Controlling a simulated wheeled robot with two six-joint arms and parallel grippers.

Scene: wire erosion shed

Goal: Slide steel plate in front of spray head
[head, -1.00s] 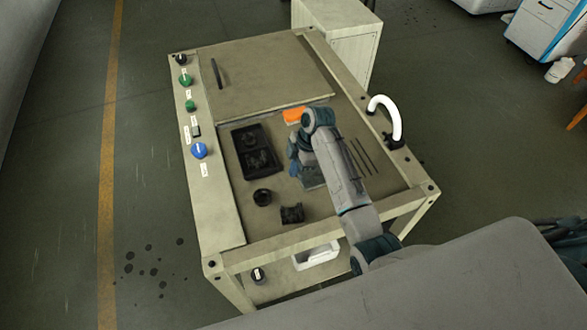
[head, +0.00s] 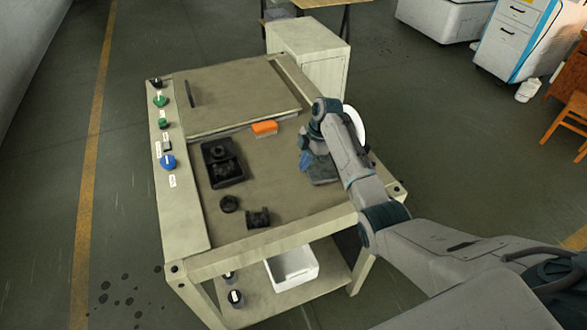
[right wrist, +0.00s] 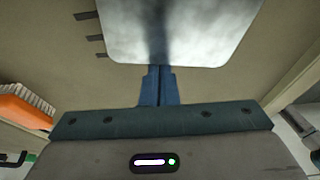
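The steel plate (right wrist: 185,30) is a pale, shiny sheet with rounded corners at the top of the right wrist view. A white curved pipe (head: 355,122), possibly the spray head, stands behind my forearm at the bench's right side. My left gripper is not in view.
An orange brush (head: 264,128) lies left of the gripper. A black fixture (head: 222,165), a black ring (head: 229,204) and a black block (head: 258,218) stand on the left half. A button panel (head: 178,190) runs along the left edge. A white bin (head: 292,268) is on the lower shelf.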

